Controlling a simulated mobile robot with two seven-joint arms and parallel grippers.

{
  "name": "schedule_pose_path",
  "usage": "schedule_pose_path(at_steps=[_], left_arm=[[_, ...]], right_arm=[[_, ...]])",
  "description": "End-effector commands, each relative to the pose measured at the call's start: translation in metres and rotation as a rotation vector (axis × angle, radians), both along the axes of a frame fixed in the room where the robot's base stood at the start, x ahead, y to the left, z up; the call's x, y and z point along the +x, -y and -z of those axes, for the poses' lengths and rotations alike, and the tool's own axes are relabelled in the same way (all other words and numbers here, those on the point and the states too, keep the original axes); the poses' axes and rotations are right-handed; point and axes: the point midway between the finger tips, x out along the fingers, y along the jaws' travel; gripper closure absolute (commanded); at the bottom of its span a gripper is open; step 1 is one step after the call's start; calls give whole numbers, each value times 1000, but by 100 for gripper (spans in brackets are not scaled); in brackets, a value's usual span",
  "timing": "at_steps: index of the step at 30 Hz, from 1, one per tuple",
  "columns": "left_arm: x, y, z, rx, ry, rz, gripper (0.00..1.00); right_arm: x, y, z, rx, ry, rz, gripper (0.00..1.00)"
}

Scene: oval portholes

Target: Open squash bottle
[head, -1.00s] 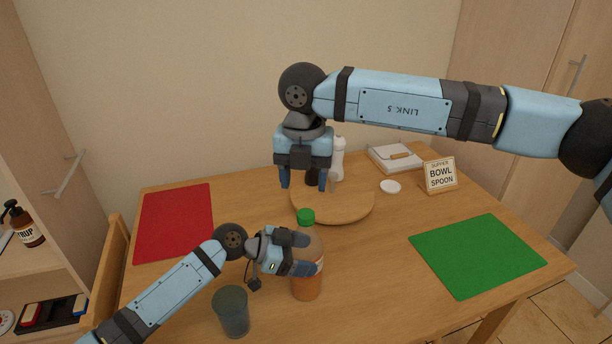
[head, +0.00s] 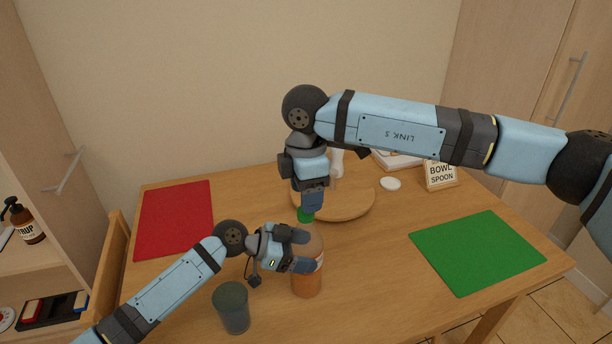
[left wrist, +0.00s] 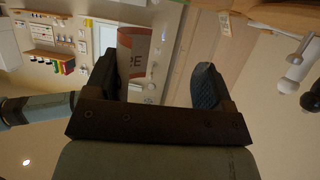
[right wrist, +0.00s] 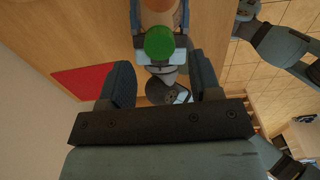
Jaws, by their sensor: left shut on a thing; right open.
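The squash bottle (head: 307,283), with orange contents and a green cap (head: 305,215), stands upright at the table's near middle. My left gripper (head: 303,250) is shut around its upper body; part of its label (left wrist: 132,45) shows in the left wrist view. My right gripper (head: 312,203) points down at the cap, partly covering it in the head view. In the right wrist view the green cap (right wrist: 159,42) lies ahead of the open fingers (right wrist: 163,75), roughly between their lines. Whether a finger touches the cap, I cannot tell.
A grey cup (head: 233,308) stands left of the bottle, near my left forearm. A round wooden board (head: 350,205) with a white shaker (head: 337,163) is behind. A red mat (head: 175,220) lies left, a green mat (head: 477,252) right. A sign (head: 440,175) stands at the back right.

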Motion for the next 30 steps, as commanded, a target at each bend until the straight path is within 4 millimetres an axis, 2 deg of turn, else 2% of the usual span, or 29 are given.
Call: schedule_pose_path(at_steps=[3, 7, 19, 25, 26, 30], left_arm=[[0, 0, 0, 0, 0, 0, 90], [0, 0, 0, 0, -1, 0, 90], [0, 0, 0, 0, -1, 0, 90], [0, 0, 0, 0, -1, 0, 90], [0, 0, 0, 0, -1, 1, 90], [0, 0, 0, 0, -1, 0, 90]], right_arm=[[0, 0, 18, 0, 0, 0, 42], [0, 0, 32, 0, -1, 0, 42], [0, 0, 40, 1, 2, -1, 42], [0, 0, 40, 0, 1, -2, 88], [0, 0, 40, 0, 1, -2, 92], [0, 0, 40, 0, 1, -2, 93]])
